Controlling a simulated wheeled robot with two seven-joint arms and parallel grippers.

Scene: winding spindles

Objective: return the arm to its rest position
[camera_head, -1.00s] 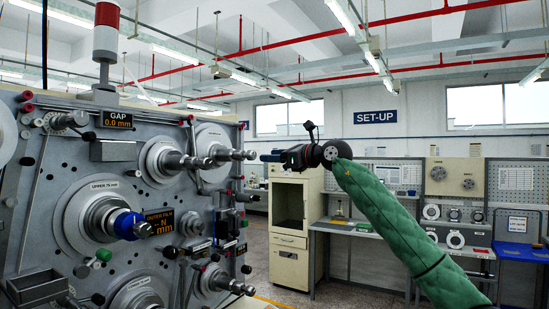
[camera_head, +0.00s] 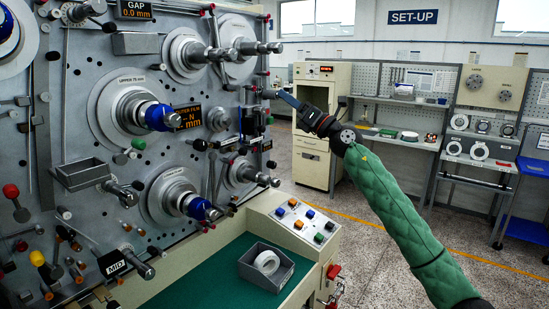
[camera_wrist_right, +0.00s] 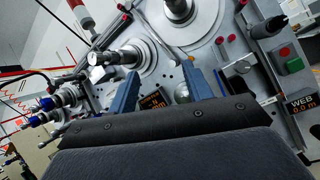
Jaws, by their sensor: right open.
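My right gripper (camera_head: 284,97) is at the end of my green-sleeved arm, which comes in from the lower right of the head view. It is raised beside the winding machine (camera_head: 75,110) and points left towards the ends of the upper spindles. In the right wrist view its two blue-grey fingers (camera_wrist_right: 160,88) stand apart with nothing held between them. The upper spindle (camera_head: 158,117) and the lower spindle (camera_head: 200,208) each carry a blue core. My left gripper is in neither view.
A grey bin (camera_head: 282,278) with white rings sits on the green-topped ledge, beside a button panel (camera_head: 297,222). A beige cabinet (camera_head: 318,130) and workbenches (camera_head: 400,138) stand behind. Open floor lies right of the machine.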

